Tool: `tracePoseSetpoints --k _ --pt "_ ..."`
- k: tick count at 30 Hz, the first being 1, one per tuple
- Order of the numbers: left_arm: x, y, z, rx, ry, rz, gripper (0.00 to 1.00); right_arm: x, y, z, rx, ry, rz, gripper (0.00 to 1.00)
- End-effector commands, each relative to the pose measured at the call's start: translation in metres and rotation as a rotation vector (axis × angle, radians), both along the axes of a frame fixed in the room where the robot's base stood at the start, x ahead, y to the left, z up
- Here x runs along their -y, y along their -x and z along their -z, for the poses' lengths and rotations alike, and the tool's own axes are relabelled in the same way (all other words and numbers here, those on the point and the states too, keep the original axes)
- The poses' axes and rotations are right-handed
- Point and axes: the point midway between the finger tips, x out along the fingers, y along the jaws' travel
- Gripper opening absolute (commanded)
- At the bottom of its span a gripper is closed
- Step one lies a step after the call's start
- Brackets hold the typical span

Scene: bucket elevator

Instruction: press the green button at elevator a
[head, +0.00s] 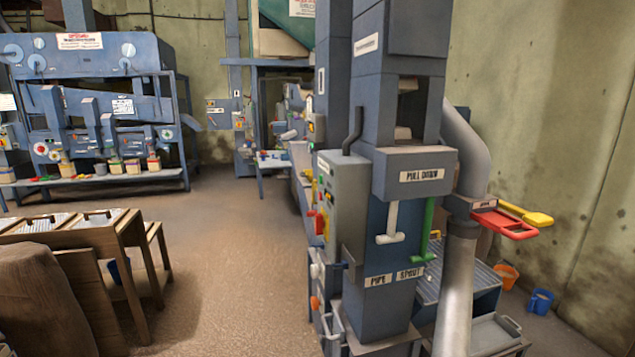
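A tall blue-grey machine column (378,270) stands right of centre, with labels that look like "PULL DOWN", "PIPE" and "SPOUT". I cannot read which elevator it is. A grey control box (345,195) is fixed to its left side. The box's left face is seen at a steep angle and carries a red part (320,222) and small yellow and other coloured parts. A white T-handle (391,225) and a green handle (428,230) hang on the column's front. Neither of my grippers is in view.
Brown floor (235,255) is open left of the column. A wooden bench (125,245) stands at the left. A blue machine (95,105) fills the back left.

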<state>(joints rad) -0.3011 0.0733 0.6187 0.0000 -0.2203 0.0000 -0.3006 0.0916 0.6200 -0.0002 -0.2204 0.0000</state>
Motion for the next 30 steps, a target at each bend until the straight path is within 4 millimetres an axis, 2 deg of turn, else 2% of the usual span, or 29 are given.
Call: tracePoseSetpoints --k 1,4,8,9,30 --pt "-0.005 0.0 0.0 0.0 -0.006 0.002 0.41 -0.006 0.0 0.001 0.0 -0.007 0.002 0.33" --pt "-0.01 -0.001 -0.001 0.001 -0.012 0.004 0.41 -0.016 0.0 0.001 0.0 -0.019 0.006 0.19" --pt "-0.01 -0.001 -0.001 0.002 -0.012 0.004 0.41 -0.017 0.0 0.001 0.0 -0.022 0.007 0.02" --pt "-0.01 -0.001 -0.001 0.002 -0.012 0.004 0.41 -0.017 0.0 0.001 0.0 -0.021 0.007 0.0" --pt "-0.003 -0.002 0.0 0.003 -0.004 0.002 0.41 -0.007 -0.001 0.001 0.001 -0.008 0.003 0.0"
